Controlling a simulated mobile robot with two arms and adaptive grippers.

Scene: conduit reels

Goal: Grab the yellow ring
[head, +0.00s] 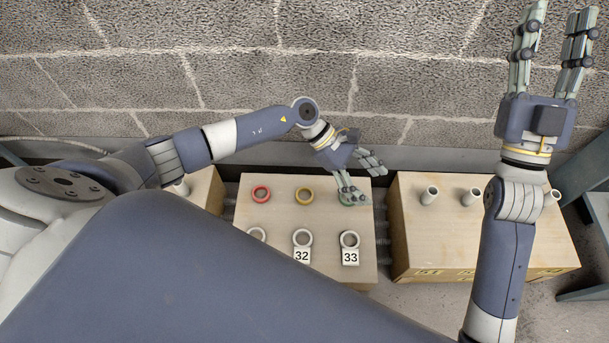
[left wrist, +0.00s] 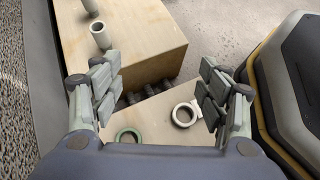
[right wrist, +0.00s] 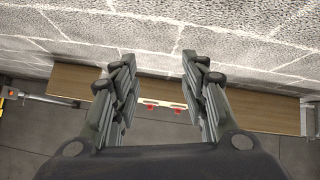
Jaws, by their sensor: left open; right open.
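The yellow ring (head: 304,196) lies on the middle wooden box, between the red ring (head: 261,194) and a green ring that shows in the left wrist view (left wrist: 128,135). My left gripper (head: 362,182) is open and empty over the right part of that box, to the right of the yellow ring. In the head view its fingers partly cover the green ring (head: 352,199). The yellow ring does not show in the left wrist view. My right gripper (head: 548,45) is open and empty, raised at the upper right, far from the rings.
White rings with tags 32 (head: 302,241) and 33 (head: 350,241) lie along the front of the middle box (head: 325,270). Another box (head: 410,245) with upright white tubes (head: 429,195) stands to the right. A block wall (head: 230,70) runs behind.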

